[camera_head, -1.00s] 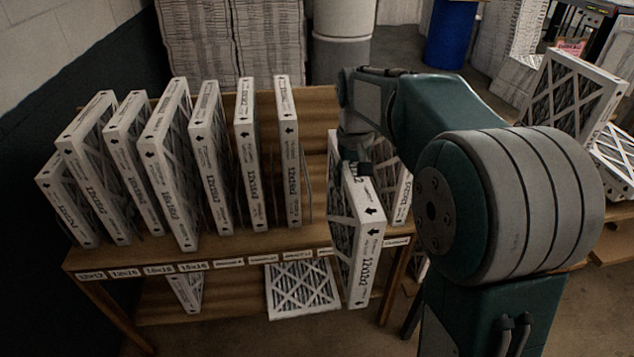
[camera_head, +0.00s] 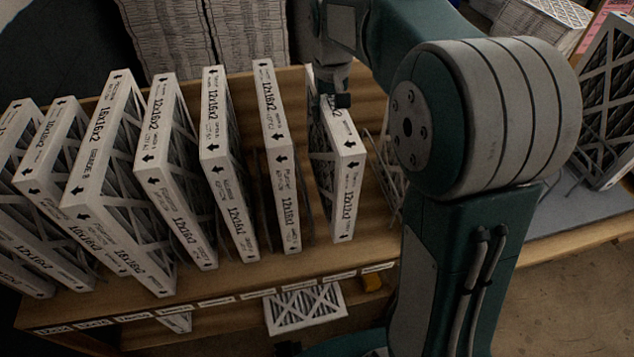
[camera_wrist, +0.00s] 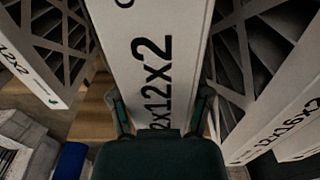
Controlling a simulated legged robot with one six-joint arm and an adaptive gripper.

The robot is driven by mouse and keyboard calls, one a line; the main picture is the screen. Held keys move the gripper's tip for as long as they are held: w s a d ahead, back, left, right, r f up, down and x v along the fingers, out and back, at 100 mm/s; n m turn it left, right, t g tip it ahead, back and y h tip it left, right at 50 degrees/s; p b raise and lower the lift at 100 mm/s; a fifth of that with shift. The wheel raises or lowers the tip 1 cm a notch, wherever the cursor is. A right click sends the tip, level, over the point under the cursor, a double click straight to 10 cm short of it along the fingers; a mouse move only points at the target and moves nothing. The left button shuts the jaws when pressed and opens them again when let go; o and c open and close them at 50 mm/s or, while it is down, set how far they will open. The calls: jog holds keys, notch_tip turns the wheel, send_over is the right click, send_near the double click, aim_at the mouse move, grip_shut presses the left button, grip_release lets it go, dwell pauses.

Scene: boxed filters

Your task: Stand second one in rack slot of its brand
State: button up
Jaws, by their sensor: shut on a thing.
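My gripper (camera_head: 334,98) is shut on the top edge of a white-framed pleated filter (camera_head: 347,150) marked 12x12x2. The filter stands upright over the rack table (camera_head: 240,285), just right of the 12x16x2 filter (camera_head: 280,160). In the wrist view the held filter (camera_wrist: 150,50) fills the middle, with a finger on each side. I cannot tell whether its bottom edge touches the rack. Small labels (camera_head: 300,285) run along the rack's front edge; their words are too small to read.
Several upright filters (camera_head: 120,180) stand in a row to the left. Wire dividers (camera_head: 388,165) show to the right of the held filter. A filter (camera_head: 305,308) lies on the lower shelf. Another filter (camera_head: 612,100) leans on a grey surface at the right. Stacked boxes stand behind.

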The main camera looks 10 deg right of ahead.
jog(key=shift+w+a+f, duration=0.1)
jog(key=shift+w+a, duration=0.05)
jog(key=shift+w, duration=0.1)
notch_tip(320, 180, down, 10)
jog(key=shift+a, duration=0.2)
jog(key=o, duration=1.3)
jog(key=shift+c, duration=0.2)
jog(key=shift+d, duration=0.1)
